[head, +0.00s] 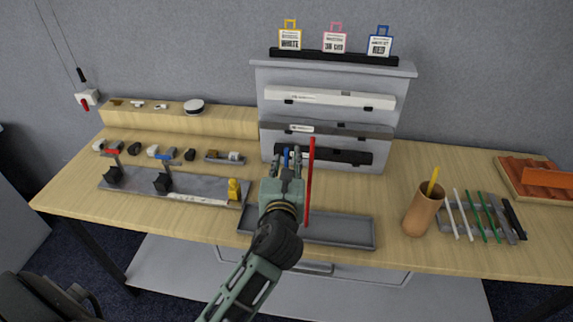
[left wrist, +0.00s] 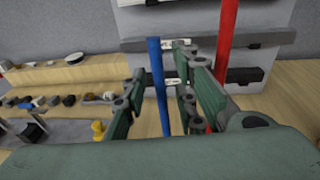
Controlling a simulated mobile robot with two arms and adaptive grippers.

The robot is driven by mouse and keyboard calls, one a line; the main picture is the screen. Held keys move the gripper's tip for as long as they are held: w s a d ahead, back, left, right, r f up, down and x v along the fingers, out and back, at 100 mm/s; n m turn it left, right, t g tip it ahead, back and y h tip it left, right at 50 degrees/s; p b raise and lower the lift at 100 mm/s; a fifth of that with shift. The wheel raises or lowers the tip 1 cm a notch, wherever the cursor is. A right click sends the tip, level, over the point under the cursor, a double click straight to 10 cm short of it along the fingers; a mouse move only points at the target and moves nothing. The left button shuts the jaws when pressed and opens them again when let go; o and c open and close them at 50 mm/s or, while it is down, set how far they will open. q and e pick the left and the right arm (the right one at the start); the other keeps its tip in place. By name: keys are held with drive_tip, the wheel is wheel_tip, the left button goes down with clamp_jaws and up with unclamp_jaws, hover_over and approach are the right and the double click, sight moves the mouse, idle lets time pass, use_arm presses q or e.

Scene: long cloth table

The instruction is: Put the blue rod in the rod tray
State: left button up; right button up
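The blue rod (left wrist: 157,85) stands upright between the fingers of my left gripper (left wrist: 160,105) in the left wrist view, with gaps visible on both sides. In the head view only a short piece of the blue rod (head: 286,156) shows between the fingertips of the left gripper (head: 286,163); its lower end is hidden. The left gripper looks open around it. A long dark grey tray (head: 345,231) lies at the table's front edge, partly hidden by my left arm. I cannot tell for certain that it is the rod tray. My right gripper is not in view.
A tall red rod (head: 310,180) stands close to the right of the left gripper. A grey stepped stand (head: 387,133) rises behind. A cup (head: 422,211) and a rack of thin rods (head: 483,219) are at right. Small parts and another tray (head: 140,186) are at left.

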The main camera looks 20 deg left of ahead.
use_arm(q)
drive_tip(key=b+v, duration=0.2)
drive_tip(key=v, duration=1)
